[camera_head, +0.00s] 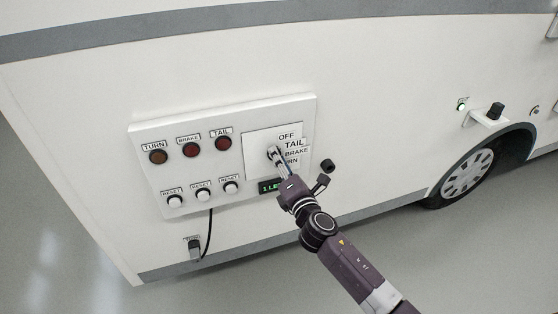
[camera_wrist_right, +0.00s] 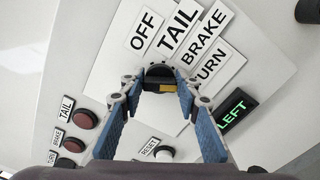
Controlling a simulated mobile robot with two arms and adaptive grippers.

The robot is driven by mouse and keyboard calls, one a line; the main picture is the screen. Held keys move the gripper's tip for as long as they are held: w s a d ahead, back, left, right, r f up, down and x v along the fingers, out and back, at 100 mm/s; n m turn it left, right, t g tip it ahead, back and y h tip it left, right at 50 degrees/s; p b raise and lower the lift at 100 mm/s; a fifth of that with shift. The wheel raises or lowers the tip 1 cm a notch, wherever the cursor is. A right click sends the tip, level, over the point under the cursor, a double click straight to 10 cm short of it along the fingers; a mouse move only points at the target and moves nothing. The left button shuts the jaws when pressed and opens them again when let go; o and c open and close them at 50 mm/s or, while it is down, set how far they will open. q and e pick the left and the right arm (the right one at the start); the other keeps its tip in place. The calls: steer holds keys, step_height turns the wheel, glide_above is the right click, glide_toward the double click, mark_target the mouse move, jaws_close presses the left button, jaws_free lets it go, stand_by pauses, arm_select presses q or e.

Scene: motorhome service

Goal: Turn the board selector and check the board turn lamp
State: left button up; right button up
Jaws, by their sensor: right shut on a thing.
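The white board (camera_head: 140,135) is on the motorhome's side wall. Its turn lamp (camera_head: 158,157) is dark amber and looks unlit. The selector (camera_wrist_right: 160,78) is a dark round knob with a yellow part, on a plate (camera_head: 257,142) lettered OFF, TAIL, BRAKE and TURN. My right gripper (camera_wrist_right: 160,88) has its fingers on both sides of the knob and is shut on it. In the head view the right gripper (camera_head: 278,158) covers most of the knob, so its pointed label is unclear. A small display (camera_wrist_right: 237,110) shows green "LEFT". My left gripper is out of view.
Brake (camera_head: 191,150) and tail (camera_head: 223,143) lamps look dark red and unlit. Reset buttons (camera_head: 203,195) line the board below. A cabled plug (camera_head: 195,248) is below.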

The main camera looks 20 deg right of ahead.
stand_by(0.3)
steer(key=o, duration=1.2)
steer(key=shift+c, duration=0.2)
steer(key=shift+s, duration=0.1)
steer(key=s, duration=1.2)
steer(key=shift+d, duration=0.2)
steer(key=shift+w, duration=0.1)
